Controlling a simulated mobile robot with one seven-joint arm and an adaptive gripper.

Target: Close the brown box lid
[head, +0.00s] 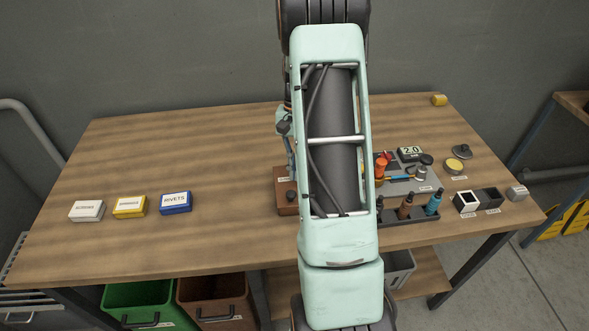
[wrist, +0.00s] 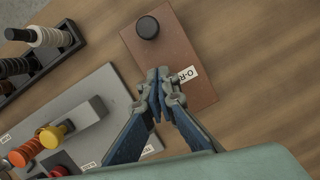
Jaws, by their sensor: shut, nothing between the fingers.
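The brown box (head: 288,208) sits on the wooden table, left of my arm, which hides its right part in the head view. In the wrist view its brown top (wrist: 188,62) shows as a flat panel with a round black knob (wrist: 148,27) and a white label starting "O-R". The panel looks flat, but I cannot tell whether the lid is fully seated. My gripper (wrist: 158,76) is shut and empty.
White, yellow and blue (head: 175,202) small boxes stand at the left. A grey tray (wrist: 75,120) with coloured knobs and a dark rack (wrist: 42,55) are close beside the brown box. Small containers (head: 478,200) stand further right. The table's left middle and back are clear.

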